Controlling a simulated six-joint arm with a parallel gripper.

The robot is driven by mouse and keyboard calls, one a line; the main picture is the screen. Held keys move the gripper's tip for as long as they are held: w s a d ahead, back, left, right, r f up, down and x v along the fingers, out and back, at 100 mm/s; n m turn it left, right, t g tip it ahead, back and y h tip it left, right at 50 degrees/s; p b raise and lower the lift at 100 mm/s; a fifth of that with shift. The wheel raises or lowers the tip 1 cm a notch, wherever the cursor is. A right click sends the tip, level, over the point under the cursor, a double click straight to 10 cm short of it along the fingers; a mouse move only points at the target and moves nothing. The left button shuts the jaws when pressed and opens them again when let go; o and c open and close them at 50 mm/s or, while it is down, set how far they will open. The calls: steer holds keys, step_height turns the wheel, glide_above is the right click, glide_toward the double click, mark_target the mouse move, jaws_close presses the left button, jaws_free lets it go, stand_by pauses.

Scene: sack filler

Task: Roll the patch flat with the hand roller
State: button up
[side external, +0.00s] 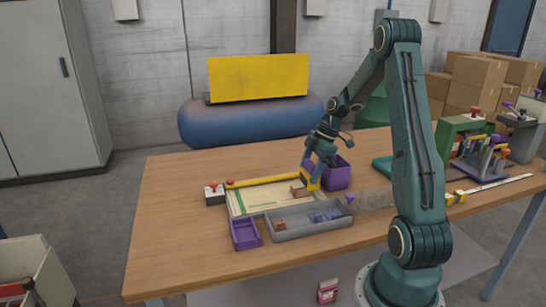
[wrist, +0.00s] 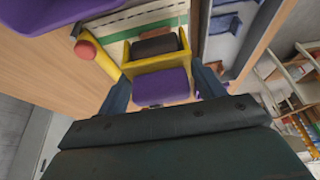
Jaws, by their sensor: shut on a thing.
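My gripper (side external: 312,166) is over the right end of the sack in the side view. In the wrist view its fingers (wrist: 163,88) are shut on the purple handle of the hand roller (wrist: 128,55). The roller has a yellow frame, also seen in the side view (side external: 313,183), and a dark brown drum. The cream sack (side external: 262,197) with green print lies flat under a yellow bar. The drum is low over the sack's right part; I cannot tell whether it touches.
A grey divided tray (side external: 310,231) with brown and blue pieces lies in front of the sack. A small purple tray (side external: 245,235) is left of it. A purple bin (side external: 339,176) stands close behind my gripper. The yellow bar (side external: 262,181) has red knobs. The table's left side is clear.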

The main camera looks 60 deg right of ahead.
steer(key=shift+f, duration=0.7)
steer(key=shift+f, duration=0.35)
stand_by(1.0)
steer(key=shift+w+a, duration=0.15)
steer(key=shift+a, duration=0.05)
steer(key=shift+w+a, duration=1.9)
steer(key=shift+s+d, duration=2.1)
stand_by(0.3)
